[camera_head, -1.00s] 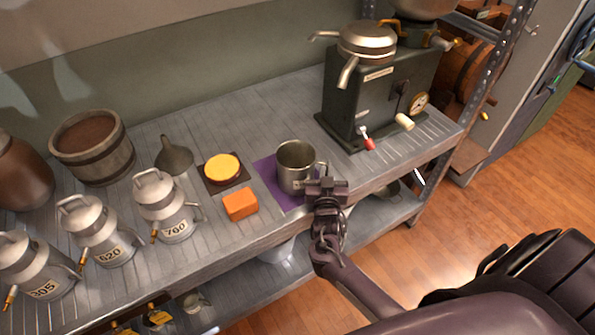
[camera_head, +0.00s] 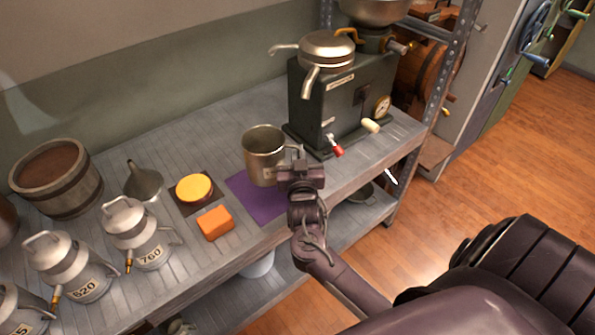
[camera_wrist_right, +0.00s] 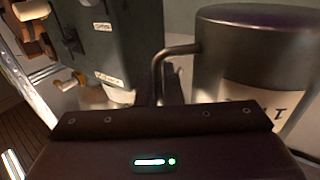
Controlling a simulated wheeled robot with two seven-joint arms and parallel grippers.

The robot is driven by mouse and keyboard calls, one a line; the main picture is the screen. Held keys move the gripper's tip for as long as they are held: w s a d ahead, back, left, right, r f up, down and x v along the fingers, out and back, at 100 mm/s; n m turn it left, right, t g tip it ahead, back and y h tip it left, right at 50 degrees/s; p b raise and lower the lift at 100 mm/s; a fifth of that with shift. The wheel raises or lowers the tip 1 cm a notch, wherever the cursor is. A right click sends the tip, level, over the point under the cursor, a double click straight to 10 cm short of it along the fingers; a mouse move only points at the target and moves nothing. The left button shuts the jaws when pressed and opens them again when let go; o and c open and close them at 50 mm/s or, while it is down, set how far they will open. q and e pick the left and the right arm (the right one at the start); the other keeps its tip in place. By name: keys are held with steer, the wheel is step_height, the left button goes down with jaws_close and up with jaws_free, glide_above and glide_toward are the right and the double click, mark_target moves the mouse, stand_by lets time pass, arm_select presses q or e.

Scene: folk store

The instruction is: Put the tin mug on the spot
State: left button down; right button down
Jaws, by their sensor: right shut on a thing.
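The tin mug (camera_head: 262,158) is a grey metal cup, upright, with its handle toward the right. My right gripper (camera_head: 297,165) is shut on the mug's handle. In the right wrist view the mug (camera_wrist_right: 235,60) fills the upper right, with its handle between the fingers (camera_wrist_right: 165,85). The purple square spot (camera_head: 258,205) lies on the grey shelf below and in front of the mug. The mug looks raised a little above the shelf, over the spot's back right part. My left gripper is not in view.
A dark green machine (camera_head: 340,95) with a red-tipped lever stands just right of the mug. An orange block (camera_head: 215,223) and a yellow round piece on a dark square (camera_head: 194,188) lie left of the spot. Several numbered metal cans (camera_head: 140,235) stand farther left.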

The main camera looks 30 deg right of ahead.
step_height(320, 180, up, 10)
steer(key=s+a+f+n+t+y, duration=0.1)
steer(key=s+a+f+n+y, duration=0.1)
steer(key=s+a, duration=0.5)
steer(key=s+a+f+n+t+y, duration=0.1)
steer(key=s+a+f+n+y, duration=0.1)
steer(key=s+a+y, duration=0.4)
steer(key=s+a+n, duration=0.1)
steer(key=s+a, duration=0.1)
steer(key=s, duration=0.1)
steer(key=shift+s+n+y, duration=0.25)
steer(key=shift+n+y, duration=0.15)
